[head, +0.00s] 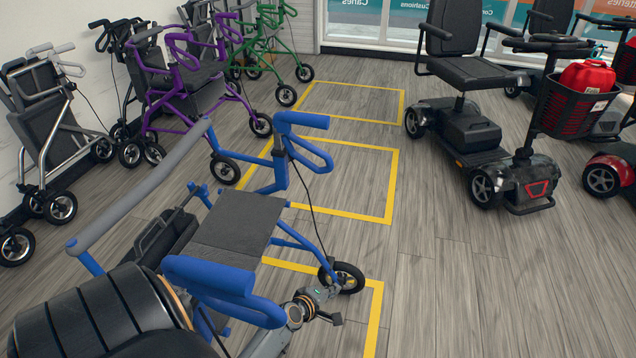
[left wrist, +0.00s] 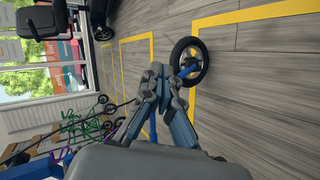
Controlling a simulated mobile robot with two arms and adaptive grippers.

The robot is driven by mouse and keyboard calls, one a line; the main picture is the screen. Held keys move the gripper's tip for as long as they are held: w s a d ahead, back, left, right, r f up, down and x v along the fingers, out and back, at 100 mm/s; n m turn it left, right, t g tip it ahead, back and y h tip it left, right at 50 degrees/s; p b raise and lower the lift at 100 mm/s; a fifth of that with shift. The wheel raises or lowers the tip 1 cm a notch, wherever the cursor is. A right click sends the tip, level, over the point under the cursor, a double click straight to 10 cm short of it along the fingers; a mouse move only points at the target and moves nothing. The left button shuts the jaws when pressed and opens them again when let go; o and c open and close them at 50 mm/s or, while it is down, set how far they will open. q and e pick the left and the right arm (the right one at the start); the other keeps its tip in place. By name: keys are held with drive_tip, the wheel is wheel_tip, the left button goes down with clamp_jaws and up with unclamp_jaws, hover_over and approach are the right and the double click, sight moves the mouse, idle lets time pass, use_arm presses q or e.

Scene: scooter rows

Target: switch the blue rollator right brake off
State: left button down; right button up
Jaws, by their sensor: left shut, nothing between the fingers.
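The blue rollator (head: 232,225) stands in the near foreground of the head view, with a dark seat and blue frame. One blue handle with a looped brake lever (head: 313,154) is at the far side. The other blue handle (head: 208,275) and its loop are at the near side, close to my arm. My left gripper (head: 326,301) is shut and empty, beside the near handle and in front of a front wheel (head: 342,278) in the picture. In the left wrist view its fingertips (left wrist: 166,74) meet, with the wheel (left wrist: 188,60) beyond them. I cannot tell the brake's state. My right gripper is out of view.
Purple (head: 185,85) and green (head: 268,45) rollators and a grey folded one (head: 45,110) line the left wall. A black scooter (head: 470,110) stands at the upper right. Yellow floor lines (head: 392,180) mark bays. The floor at lower right is clear.

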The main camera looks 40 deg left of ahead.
use_arm(q)
drive_tip(key=w+a+r+n+t+y+b, duration=0.2)
drive_tip(key=w+a+r+n+t+b, duration=0.2)
drive_tip(key=w+a+r+n+b, duration=0.25)
drive_tip(key=s+a+r+n+t+y+b, duration=0.1)
drive_tip(key=s+a+r+n+t+b, duration=0.1)
drive_tip(key=r, duration=0.5)
drive_tip(key=s+a+r+n+t+y+b, duration=0.2)
drive_tip(key=a+r+n, duration=0.1)
drive_tip(key=a+r, duration=0.2)
wheel_tip(320, 180, up, 2)
drive_tip(key=shift+s+a+r+n, duration=0.15)
drive_tip(key=shift+s+n, duration=0.05)
drive_tip(key=shift+n, duration=0.15)
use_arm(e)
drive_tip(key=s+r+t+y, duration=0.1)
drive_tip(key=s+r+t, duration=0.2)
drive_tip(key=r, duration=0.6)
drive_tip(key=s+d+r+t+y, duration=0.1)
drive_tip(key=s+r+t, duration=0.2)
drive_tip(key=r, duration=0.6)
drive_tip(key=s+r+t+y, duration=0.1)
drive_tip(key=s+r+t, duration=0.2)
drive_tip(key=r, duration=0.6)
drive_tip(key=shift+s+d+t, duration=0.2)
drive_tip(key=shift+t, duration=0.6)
